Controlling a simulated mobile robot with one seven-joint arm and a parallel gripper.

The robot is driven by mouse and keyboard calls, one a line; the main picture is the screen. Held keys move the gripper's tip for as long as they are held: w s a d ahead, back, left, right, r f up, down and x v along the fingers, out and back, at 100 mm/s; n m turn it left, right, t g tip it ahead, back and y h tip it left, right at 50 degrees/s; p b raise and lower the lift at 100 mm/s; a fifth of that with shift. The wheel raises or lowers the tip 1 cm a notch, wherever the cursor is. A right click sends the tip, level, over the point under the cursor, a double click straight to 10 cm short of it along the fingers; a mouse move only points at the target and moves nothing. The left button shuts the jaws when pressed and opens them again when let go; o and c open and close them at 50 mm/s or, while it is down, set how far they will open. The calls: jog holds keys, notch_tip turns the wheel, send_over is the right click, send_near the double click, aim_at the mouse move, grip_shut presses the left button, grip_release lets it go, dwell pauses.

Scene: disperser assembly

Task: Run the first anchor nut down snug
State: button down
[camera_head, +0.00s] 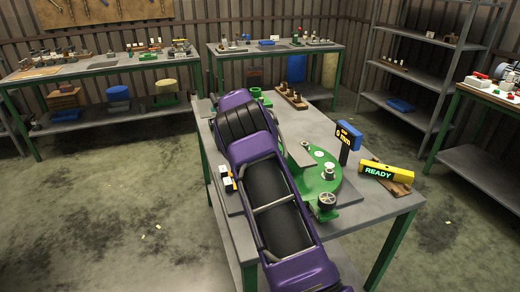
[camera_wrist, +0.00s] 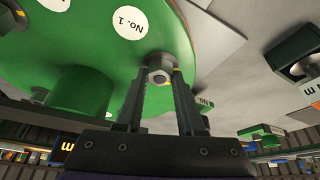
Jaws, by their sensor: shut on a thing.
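In the wrist view, the anchor nut (camera_wrist: 160,74) is a small silver hex nut at the edge of the green base (camera_wrist: 90,45), near a round white "No. 1" label (camera_wrist: 130,22). My gripper (camera_wrist: 162,84) has its two dark fingers on either side of the nut and is shut on it. Whether the nut sits flush on the base cannot be told. In the head view, the green base (camera_head: 318,186) lies on the grey workbench (camera_head: 382,212). My purple arm covers part of it and hides the nut and the fingertips.
A yellow display reading "READY" (camera_head: 386,172) lies at the bench's right side. A blue-framed display reading "0 mm" (camera_head: 347,136) stands behind the base. A wooden block with several small parts (camera_head: 291,97) is at the back. Bare bench shows at the front right.

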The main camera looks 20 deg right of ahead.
dwell(0.4)
jog(key=c, duration=0.5)
grip_release()
jog(key=p+v, duration=0.1)
jog(key=v, duration=1.6)
jog(key=shift+a+r, duration=0.1)
jog(key=shift+r, duration=0.05)
